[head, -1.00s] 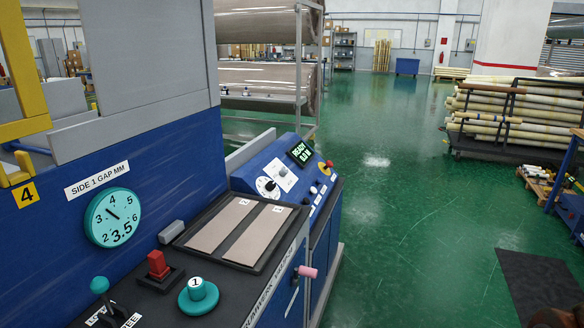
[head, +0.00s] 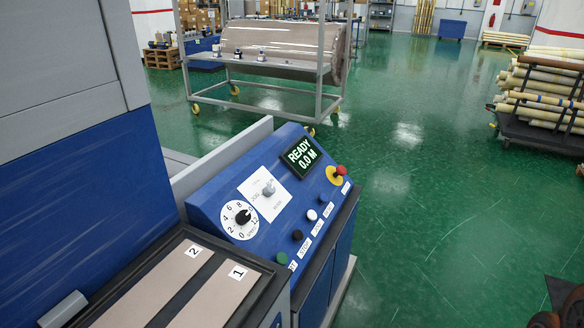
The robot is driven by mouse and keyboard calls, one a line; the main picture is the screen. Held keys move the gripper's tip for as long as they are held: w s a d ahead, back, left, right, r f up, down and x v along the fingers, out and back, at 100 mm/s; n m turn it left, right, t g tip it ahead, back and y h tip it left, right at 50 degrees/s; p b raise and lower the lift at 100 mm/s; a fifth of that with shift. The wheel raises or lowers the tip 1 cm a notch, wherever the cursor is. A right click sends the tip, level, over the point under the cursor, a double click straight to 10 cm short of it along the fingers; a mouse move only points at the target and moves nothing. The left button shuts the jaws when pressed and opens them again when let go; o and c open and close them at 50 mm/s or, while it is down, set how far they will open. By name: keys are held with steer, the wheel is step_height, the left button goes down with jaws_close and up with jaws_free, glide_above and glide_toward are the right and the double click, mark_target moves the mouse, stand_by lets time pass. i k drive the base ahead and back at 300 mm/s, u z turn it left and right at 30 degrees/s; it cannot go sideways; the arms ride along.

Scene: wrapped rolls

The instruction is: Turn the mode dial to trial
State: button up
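The mode dial (head: 268,188) looks to be the small grey knob on a square white plate, on the sloped blue control panel (head: 212,204). Its printed labels are too small to read surely, and I cannot tell which position it points at. A round white speed dial (head: 240,219) with a black knob and numbers sits below left of it. A display (head: 302,156) above right of it reads READY 0.0 M. My gripper is not in view, and nothing touches the dial.
A red mushroom button (head: 340,171) on yellow and a row of small push buttons (head: 297,235) line the panel's right and lower edge. Two flat strips (head: 152,290) marked 1 and 2 lie in front. Green floor (head: 420,200) is open to the right; a roll rack (head: 262,67) stands behind.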

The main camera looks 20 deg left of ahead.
mark_target(269, 191)
steer(key=i, duration=1.6)
steer(key=u, duration=3.45)
